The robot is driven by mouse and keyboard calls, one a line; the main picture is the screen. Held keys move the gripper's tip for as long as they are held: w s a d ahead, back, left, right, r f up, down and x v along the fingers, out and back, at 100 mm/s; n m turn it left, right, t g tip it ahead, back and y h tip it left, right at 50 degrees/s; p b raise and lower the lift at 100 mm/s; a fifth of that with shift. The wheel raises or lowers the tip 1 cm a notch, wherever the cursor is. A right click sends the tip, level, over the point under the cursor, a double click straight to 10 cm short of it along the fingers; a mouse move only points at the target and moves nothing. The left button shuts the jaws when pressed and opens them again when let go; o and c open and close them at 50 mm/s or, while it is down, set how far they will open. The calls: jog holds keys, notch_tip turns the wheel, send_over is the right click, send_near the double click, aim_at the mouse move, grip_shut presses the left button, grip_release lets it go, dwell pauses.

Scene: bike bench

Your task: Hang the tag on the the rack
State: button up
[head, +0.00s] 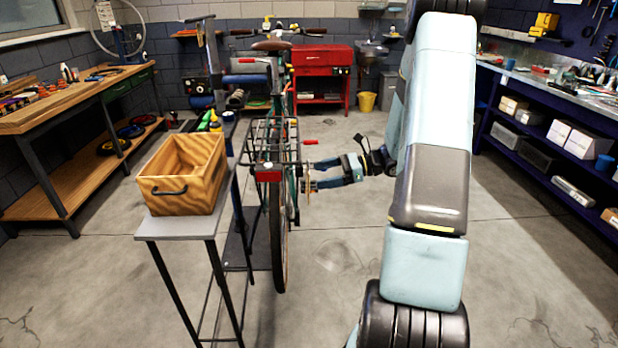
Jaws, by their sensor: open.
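The bicycle (277,230) stands upright in the middle, seen from behind, with a black wire rack (272,140) over its rear wheel. A red reflector (268,176) is at the rack's back end. My gripper (311,174) is open, just right of the rack and rear wheel, with its fingers pointing left. A small tan piece (307,193), which looks like the tag, is upright at the fingertips, beside the rack's right side. It is too small to tell whether it hangs from the rack or touches the fingers.
A wooden box (184,172) stands on a narrow grey table (180,229) left of the bicycle, near bottles (212,122). Workbenches line the left (75,105) and right (548,92). A red tool chest (322,62) and yellow bucket (367,102) are behind.

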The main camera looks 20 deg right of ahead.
jog(key=v, duration=0.8)
jog(key=shift+d, duration=0.35)
jog(key=s+a+r+n+g+h, duration=0.3)
jog(key=s+a+r+n+h, duration=0.15)
jog(key=a+r, duration=0.2)
jog(key=s+a+r+n+g+h, duration=0.2)
jog(key=s+a+r+n+h, duration=0.1)
jog(key=s+a+r+n, duration=0.4)
jog(key=s+a+r+n+t+h, duration=0.2)
jog(key=s+r+n+t+h, duration=0.1)
jog(key=s+n, duration=0.2)
jog(key=s+a+r+n+t+h, duration=0.2)
jog(key=s+r+n+h, duration=0.2)
jog(key=s, duration=0.4)
jog(key=shift+s+a+r+n+t, duration=0.2)
jog(key=shift+a+r+n+t, duration=0.15)
jog(key=shift+n, duration=0.3)
dwell(0.8)
